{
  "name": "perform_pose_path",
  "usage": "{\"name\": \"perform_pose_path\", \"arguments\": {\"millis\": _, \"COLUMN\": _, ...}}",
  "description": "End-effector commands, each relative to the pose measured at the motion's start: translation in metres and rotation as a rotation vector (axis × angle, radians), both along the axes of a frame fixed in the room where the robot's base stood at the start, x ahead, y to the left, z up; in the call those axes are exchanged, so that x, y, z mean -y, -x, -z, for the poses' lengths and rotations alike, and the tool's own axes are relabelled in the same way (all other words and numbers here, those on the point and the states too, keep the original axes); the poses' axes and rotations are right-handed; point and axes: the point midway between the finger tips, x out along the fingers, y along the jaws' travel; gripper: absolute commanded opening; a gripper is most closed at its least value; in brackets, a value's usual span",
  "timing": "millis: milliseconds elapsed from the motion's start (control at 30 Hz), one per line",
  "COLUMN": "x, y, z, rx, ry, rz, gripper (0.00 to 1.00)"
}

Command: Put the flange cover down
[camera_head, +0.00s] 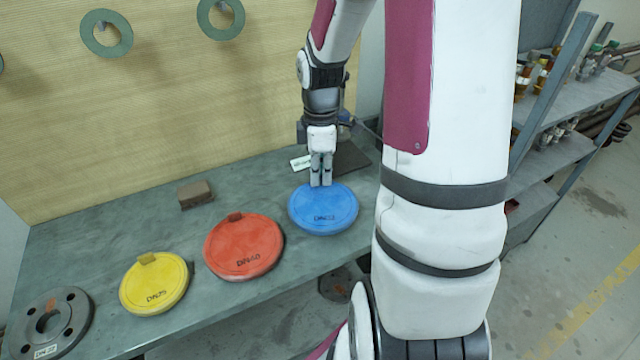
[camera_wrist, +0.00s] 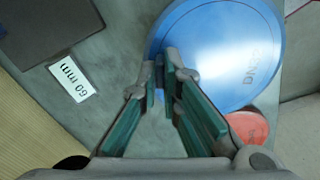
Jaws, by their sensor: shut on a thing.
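The blue flange cover (camera_head: 323,213) is a round disc with dark lettering at the bench's right part, near its front edge. My gripper (camera_head: 320,184) reaches down to its far rim and is shut there. In the wrist view my gripper (camera_wrist: 166,85) has its fingertips at the rim of the blue cover (camera_wrist: 222,50), closed on its small tab, which the fingers mostly hide. The disc looks about level. I cannot tell whether its underside touches the bench.
On the bench (camera_head: 120,235) lie a red cover (camera_head: 243,250), a yellow cover (camera_head: 155,287), a grey flange (camera_head: 50,322) and a brown block (camera_head: 195,194). A dark plate (camera_head: 350,158) and white label (camera_wrist: 72,80) lie behind the blue cover. A shelf (camera_head: 560,130) stands right.

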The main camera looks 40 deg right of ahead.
Motion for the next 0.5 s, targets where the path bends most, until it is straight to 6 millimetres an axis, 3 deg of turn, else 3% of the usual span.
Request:
{"name": "perform_pose_path", "arguments": {"millis": 267, "x": -0.001, "y": 0.001, "z": 0.033, "rx": -0.003, "ry": -0.002, "rz": 0.000, "gripper": 0.00}}
{"name": "perform_pose_path", "arguments": {"millis": 500, "x": 0.000, "y": 0.000, "z": 0.034, "rx": 0.000, "ry": 0.000, "rz": 0.000, "gripper": 0.00}}
